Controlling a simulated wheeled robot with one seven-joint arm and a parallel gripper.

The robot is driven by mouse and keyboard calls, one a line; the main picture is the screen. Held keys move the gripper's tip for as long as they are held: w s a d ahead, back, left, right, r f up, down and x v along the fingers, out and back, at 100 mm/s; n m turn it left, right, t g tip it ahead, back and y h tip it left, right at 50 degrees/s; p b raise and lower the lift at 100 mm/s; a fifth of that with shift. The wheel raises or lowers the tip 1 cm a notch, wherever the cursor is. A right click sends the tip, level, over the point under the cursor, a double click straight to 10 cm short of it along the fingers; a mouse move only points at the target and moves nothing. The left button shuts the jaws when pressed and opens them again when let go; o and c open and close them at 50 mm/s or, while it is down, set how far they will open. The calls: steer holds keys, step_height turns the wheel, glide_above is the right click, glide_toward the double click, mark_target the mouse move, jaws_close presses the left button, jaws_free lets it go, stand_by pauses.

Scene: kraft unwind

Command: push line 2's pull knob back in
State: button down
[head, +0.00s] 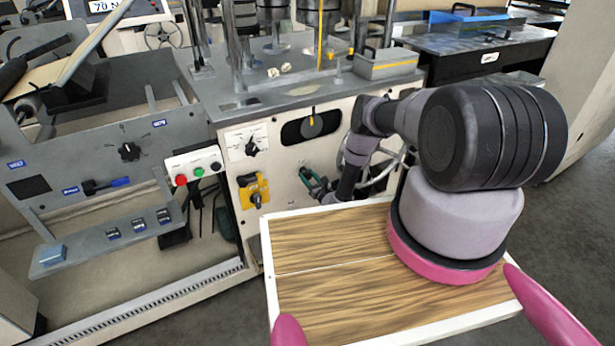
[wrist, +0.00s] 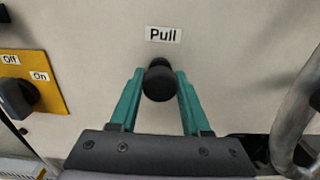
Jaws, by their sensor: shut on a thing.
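The black pull knob (wrist: 159,84) sits on the cream machine panel, right under a label (wrist: 164,34) that reads "Pull". My gripper (wrist: 160,85) has its two teal fingers on either side of the knob, shut on it. The knob's rear and its shaft are hidden, so I cannot tell how far it stands out. In the head view my gripper (head: 317,184) is at the machine's front panel, and the knob is not clearly visible there.
A yellow plate with a black Off/On switch (wrist: 17,98) is left of the knob. A grey curved metal handle or rim (wrist: 297,115) is close on the right. In the head view, a push-button box (head: 195,165) is at the panel's left.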

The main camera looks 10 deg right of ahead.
steer(key=shift+c, duration=2)
jaws_free()
steer(key=shift+w+a+r, duration=0.1)
steer(key=shift+w, duration=0.1)
steer(key=v, duration=1.1)
